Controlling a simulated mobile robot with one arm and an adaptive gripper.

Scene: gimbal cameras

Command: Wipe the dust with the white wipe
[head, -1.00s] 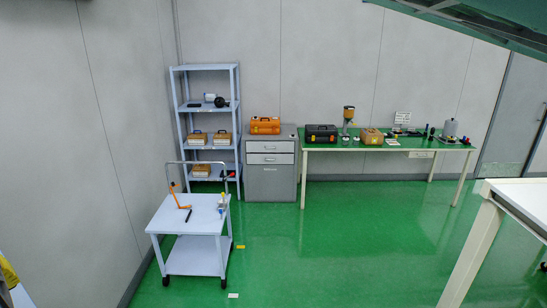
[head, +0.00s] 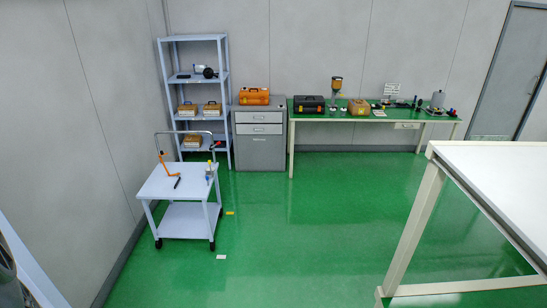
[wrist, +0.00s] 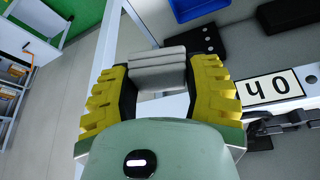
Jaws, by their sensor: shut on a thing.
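In the wrist view my gripper (wrist: 160,76) has yellow padded fingers, one on each side of a folded, pale grey-white wipe (wrist: 158,62). The fingers are shut on the wipe and hold it between their tips. The wipe's underside is hidden, and I cannot tell whether it touches anything. No dust can be made out in either view. The gripper does not show clearly in the head view.
A white-topped table (head: 500,180) stands close at right. A white cart (head: 180,185) stands at left, before a shelf rack (head: 194,85), a grey cabinet (head: 259,145) and a green bench (head: 375,118). The wrist view shows a blue bin (wrist: 198,7) and a "40" plate (wrist: 268,88).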

